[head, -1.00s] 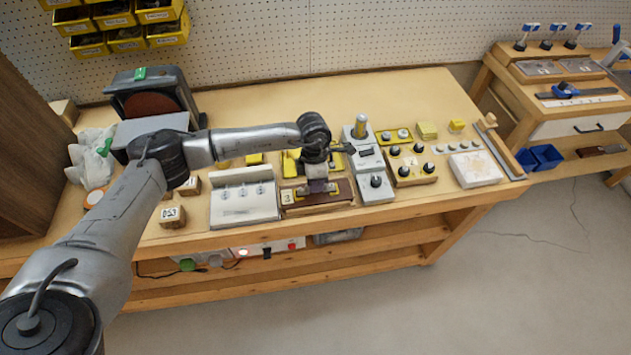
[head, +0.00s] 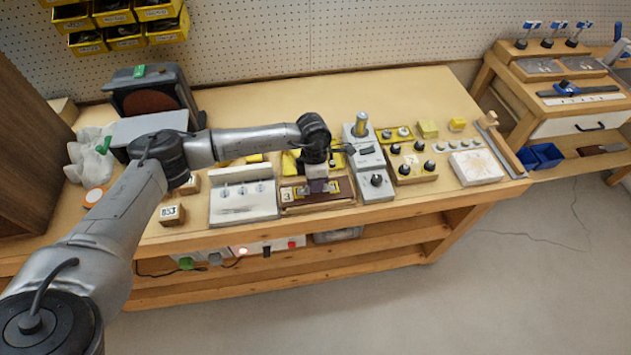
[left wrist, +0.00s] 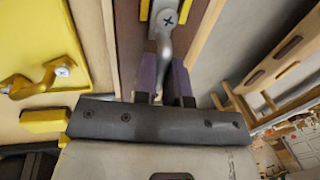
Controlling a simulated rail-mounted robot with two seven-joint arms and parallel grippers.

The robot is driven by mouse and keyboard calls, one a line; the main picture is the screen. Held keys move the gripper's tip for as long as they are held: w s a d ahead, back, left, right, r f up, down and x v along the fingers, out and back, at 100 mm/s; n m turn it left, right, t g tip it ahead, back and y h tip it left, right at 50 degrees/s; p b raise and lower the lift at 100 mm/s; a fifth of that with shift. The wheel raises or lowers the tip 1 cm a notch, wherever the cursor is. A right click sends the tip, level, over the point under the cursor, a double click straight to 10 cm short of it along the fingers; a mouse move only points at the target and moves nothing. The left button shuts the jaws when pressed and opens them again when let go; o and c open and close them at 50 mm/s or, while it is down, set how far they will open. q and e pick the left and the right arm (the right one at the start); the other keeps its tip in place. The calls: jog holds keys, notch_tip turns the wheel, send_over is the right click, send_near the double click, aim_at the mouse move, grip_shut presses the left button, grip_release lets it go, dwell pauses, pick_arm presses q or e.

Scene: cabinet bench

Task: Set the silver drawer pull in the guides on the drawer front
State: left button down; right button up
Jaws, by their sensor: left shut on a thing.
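My left gripper (head: 317,187) is over the drawer front (head: 318,208), a brown wooden piece near the bench's front edge. In the left wrist view its purple fingers (left wrist: 163,82) are shut on the silver drawer pull (left wrist: 166,48). One flat end of the pull, with a cross-head screw, lies between the yellow edges of a guide (left wrist: 144,10). I cannot tell whether it is fully down in it. The pull's other end is hidden by the gripper. Yellow guide parts (head: 345,186) also show beside the gripper in the head view. My right gripper is not in view.
A white fixture (head: 244,203) stands just left of the drawer front. A grey unit with a knob (head: 376,187) stands close on its right. A yellow bracket (left wrist: 36,80) shows at the left in the wrist view.

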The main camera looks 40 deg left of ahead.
pick_arm(q)
jog(key=c, duration=1.3)
grip_release()
jog(key=shift+o, duration=1)
jog(key=shift+o, duration=0.5)
jog(key=shift+o, duration=0.8)
jog(key=shift+r, duration=0.1)
